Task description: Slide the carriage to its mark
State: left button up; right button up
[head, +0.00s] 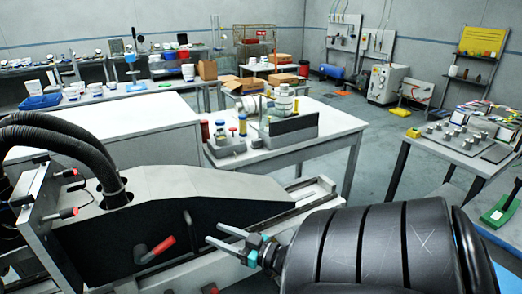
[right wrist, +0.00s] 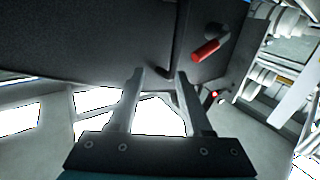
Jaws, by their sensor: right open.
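The carriage appears to be the big dark-sided block with a pale grey top (head: 110,245) at the lower left of the head view, on a long pale rail bed (head: 310,193). A red-tipped lever (head: 155,250) sticks out of its dark side. The lever also shows in the right wrist view (right wrist: 208,50), beside the dark wall (right wrist: 110,35). My right gripper (head: 212,233) is open and empty, its fingers pointing left toward the carriage's side, right of the lever. In the right wrist view its fingers (right wrist: 160,73) are spread. I cannot make out the mark. My left gripper is not in view.
Black hoses (head: 75,150) run into the block's top. A white table (head: 335,125) with bottles and jars stands behind the rail. A grey table with several metal parts (head: 465,140) stands at the right. Open floor lies between them.

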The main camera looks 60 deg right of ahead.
jog(key=s+p, duration=0.3)
jog(key=s, duration=0.8)
jog(key=shift+s, duration=0.4)
dwell(0.3)
jog(key=shift+a, duration=0.1)
dwell(0.3)
